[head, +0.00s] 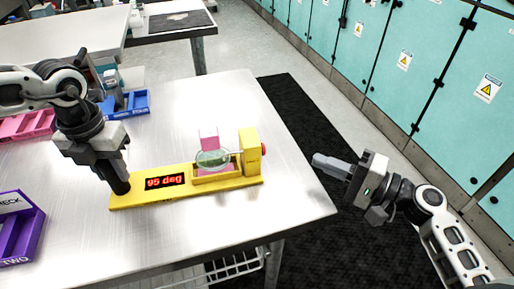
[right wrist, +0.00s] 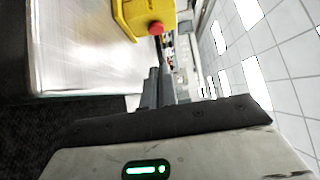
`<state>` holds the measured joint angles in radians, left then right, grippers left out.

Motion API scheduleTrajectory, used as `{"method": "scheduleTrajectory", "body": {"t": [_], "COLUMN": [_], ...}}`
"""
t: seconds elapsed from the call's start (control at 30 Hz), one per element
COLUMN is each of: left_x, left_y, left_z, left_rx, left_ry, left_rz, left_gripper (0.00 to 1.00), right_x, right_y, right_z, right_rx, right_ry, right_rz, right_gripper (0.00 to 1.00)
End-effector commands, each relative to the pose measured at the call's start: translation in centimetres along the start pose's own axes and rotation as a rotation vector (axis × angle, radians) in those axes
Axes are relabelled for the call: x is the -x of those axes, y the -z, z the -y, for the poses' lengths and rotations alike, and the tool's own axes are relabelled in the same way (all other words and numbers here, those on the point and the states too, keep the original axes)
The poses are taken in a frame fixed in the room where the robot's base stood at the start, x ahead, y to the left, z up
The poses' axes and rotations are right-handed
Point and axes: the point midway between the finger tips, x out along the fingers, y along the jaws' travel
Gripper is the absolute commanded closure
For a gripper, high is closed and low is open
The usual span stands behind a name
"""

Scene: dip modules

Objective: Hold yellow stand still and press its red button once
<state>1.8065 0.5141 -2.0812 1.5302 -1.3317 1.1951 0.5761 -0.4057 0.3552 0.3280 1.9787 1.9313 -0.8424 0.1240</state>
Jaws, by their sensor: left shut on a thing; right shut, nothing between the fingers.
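The yellow stand (head: 215,180) lies along the front right part of the metal table. Its dark display (head: 165,181) reads "95 deg" in red. A greenish glass vessel (head: 212,159) sits in its holder, with a pink piece behind it. The red button (head: 263,149) is on the right face of the stand's raised block; it also shows in the right wrist view (right wrist: 156,28). My left gripper (head: 121,187) is shut on the stand's left end. My right gripper (head: 322,162) is shut and empty, to the right of the button and apart from it, beyond the table's right edge.
A purple tray (head: 38,232) is at the front left, a pink tray (head: 28,127) and a blue tray (head: 130,103) farther back. The tabletop (head: 215,100) behind the stand is clear. Teal cabinets (head: 400,60) line the right side.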

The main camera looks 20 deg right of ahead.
Motion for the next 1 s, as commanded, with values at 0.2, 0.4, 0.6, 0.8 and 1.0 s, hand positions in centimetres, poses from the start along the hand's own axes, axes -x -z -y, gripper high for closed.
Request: {"method": "scheduleTrajectory", "body": {"t": [0.2,0.4,0.6,0.8,1.0], "left_x": [0.1,0.1,0.1,0.1,0.1], "left_y": [-0.1,-0.1,-0.1,-0.1,-0.1], "left_z": [-0.1,-0.1,-0.1,-0.2,-0.2], "left_rx": [0.003,0.004,0.004,0.004,0.004], "left_ry": [0.0,-0.001,-0.001,-0.002,-0.002], "left_rz": [0.002,0.002,0.002,0.002,0.002], "left_gripper": [0.88,0.88,0.88,0.88,0.43], "right_x": [1.9,2.0,2.0,2.0,2.0], "right_y": [0.0,0.1,0.1,0.1,0.1], "right_z": [0.0,0.0,0.0,0.0,0.0], "right_rx": [0.0,0.001,0.001,0.001,0.001], "right_ry": [0.0,0.0,0.0,0.0,-0.001], "right_rz": [0.0,-0.001,-0.002,-0.002,-0.002], "right_gripper": [1.0,1.0,1.0,1.0,1.0]}}
